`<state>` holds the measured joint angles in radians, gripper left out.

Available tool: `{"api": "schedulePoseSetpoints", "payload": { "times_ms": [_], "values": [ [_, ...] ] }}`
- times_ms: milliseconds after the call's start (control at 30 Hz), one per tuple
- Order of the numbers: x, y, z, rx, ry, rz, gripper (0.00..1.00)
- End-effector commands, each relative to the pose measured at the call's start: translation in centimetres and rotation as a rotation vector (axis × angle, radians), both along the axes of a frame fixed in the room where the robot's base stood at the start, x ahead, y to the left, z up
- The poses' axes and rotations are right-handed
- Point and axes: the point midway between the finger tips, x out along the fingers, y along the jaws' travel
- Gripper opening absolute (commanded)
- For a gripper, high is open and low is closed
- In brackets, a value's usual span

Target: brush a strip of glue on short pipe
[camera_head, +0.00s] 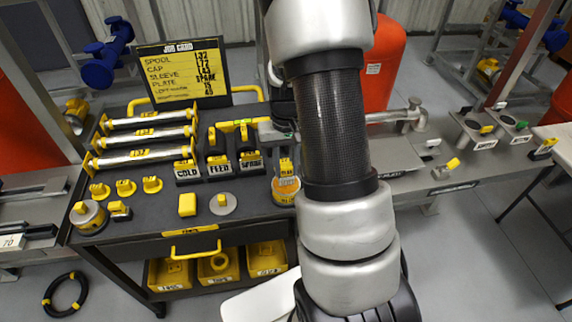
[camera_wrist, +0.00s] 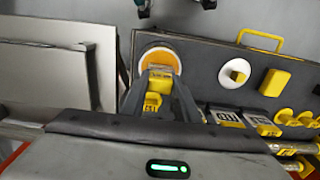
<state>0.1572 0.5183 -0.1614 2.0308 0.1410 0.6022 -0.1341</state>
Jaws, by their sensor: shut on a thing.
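In the wrist view, the two dark fingers of my gripper (camera_wrist: 161,84) are closed on a yellow block-shaped handle (camera_wrist: 159,77), which I take to be the glue brush. It stands over a round pot with an orange inside and pale rim (camera_wrist: 146,50). In the head view the pot (camera_head: 286,190) is at the cart's right edge, partly behind my arm. The bristles are hidden. Three pale pipes with yellow clips lie on the cart's rack, the front one (camera_head: 120,159) nearest; I cannot tell whether any is the short pipe.
The dark cart top (camera_head: 160,215) holds labelled black holders, yellow caps, a yellow block (camera_head: 187,204) and a grey disc (camera_head: 222,204). A job card board (camera_head: 185,70) stands at its back. Yellow bins (camera_head: 219,266) sit below. A metal bench (camera_head: 455,165) with fittings is at right.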

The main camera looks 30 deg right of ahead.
Motion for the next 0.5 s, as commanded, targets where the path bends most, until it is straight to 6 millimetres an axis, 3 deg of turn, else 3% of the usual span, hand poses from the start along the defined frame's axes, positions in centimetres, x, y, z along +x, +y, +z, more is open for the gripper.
{"api": "schedulePoseSetpoints", "payload": {
  "times_ms": [500],
  "values": [
    [0.0, 0.0, -0.7, 0.0, 0.0, 0.0, 0.1]
  ]
}}
